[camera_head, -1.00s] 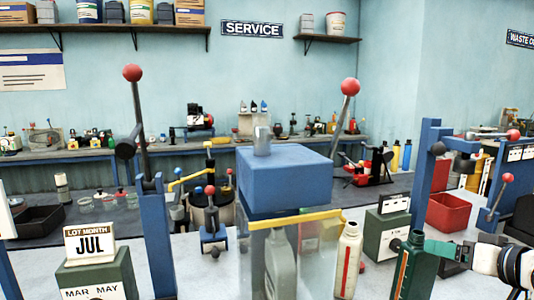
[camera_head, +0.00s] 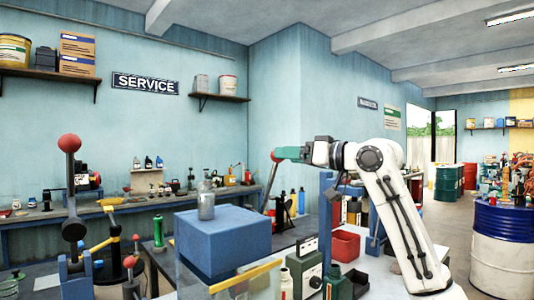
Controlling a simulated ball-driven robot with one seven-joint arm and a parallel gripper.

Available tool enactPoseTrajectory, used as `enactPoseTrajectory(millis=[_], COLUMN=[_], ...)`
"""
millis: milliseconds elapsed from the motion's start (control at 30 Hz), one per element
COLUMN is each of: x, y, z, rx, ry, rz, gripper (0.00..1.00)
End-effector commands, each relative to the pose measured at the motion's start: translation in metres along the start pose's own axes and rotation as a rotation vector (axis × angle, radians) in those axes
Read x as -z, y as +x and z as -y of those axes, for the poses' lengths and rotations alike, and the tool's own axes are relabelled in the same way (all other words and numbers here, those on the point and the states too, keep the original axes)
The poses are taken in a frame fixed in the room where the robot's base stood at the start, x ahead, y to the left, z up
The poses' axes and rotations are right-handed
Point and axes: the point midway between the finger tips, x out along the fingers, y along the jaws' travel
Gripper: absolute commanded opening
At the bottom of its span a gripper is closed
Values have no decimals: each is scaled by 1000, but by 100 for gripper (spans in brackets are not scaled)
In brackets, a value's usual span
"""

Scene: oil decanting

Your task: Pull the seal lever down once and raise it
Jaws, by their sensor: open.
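A lever with a red ball knob (camera_head: 277,155) stands at the right of a blue box-shaped machine head (camera_head: 222,238), its dark rod leaning slightly right toward the top. My gripper (camera_head: 283,154) is open, its teal fingers pointing left at knob height. The fingertips overlap the knob in the picture; I cannot tell whether they touch it. Another red-knobbed lever (camera_head: 69,145) stands upright at the left on a blue post. No label shows which lever is the seal lever.
A green box (camera_head: 303,272), a dark green bottle (camera_head: 332,281) and a red bin (camera_head: 345,246) stand to the right. My white arm hides part of the bench there.

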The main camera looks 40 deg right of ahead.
Motion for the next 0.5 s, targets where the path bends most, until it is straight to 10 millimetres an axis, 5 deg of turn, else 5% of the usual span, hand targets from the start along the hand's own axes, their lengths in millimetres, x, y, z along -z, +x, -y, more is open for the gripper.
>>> enactPoseTrajectory(millis=[200, 500], x=[2, 0], y=[40, 66], z=[1, 0], rx=[0, -1], ry=[0, -1], rz=[2, 0], gripper=[67, 67])
